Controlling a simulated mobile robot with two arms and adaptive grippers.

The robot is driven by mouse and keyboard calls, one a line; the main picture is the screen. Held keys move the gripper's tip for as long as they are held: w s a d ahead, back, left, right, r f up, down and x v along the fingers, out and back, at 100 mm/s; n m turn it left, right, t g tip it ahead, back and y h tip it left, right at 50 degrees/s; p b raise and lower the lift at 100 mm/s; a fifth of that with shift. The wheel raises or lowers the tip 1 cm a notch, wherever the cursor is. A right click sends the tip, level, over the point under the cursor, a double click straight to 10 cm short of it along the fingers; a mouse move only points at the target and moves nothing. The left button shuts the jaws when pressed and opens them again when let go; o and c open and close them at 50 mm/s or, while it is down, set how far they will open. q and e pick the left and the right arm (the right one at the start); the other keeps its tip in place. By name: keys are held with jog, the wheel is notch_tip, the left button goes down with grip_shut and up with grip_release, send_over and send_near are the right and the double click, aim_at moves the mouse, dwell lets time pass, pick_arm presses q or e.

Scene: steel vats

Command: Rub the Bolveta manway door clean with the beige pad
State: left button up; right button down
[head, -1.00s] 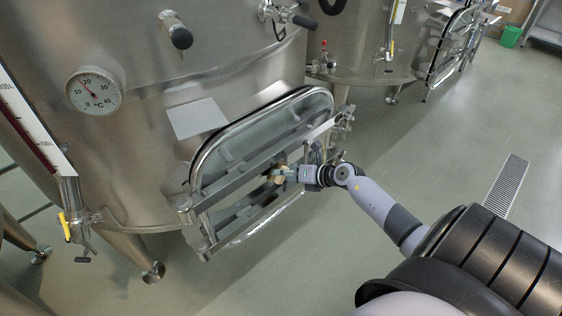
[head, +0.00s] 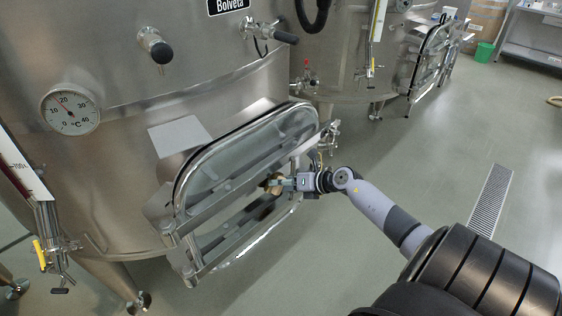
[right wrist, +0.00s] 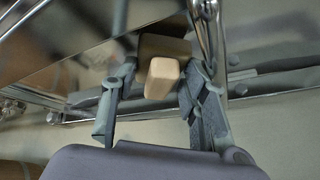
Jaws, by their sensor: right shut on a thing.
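The Bolveta manway door (head: 222,160) is a shiny oval steel door on the lower front of the vat, with bars across it. The Bolveta label (head: 228,5) is on the vat above, cut by the top edge. My right gripper (head: 279,183) is at the right part of the door, shut on the beige pad (head: 269,184). In the right wrist view the pad (right wrist: 162,78) sits between the fingers, with a darker block shape, probably its reflection, behind it. I cannot tell whether the pad touches the door. My left gripper is not in view.
A round thermometer (head: 70,110) and a yellow-handled valve (head: 39,254) are on the vat at left. A tap (head: 155,46) sticks out above. Another vat stands behind. The floor with a drain grate (head: 490,210) is clear at right.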

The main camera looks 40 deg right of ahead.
jog(key=shift+d+r, duration=0.2)
jog(key=shift+d, duration=0.15)
jog(key=s, duration=0.2)
jog(key=s+p, duration=0.1)
jog(key=s, duration=0.3)
jog(key=shift+d+f+p, duration=0.15)
jog(key=shift+d+p, duration=0.1)
jog(key=shift+p, duration=0.05)
jog(key=s+p, duration=0.1)
jog(key=s, duration=0.2)
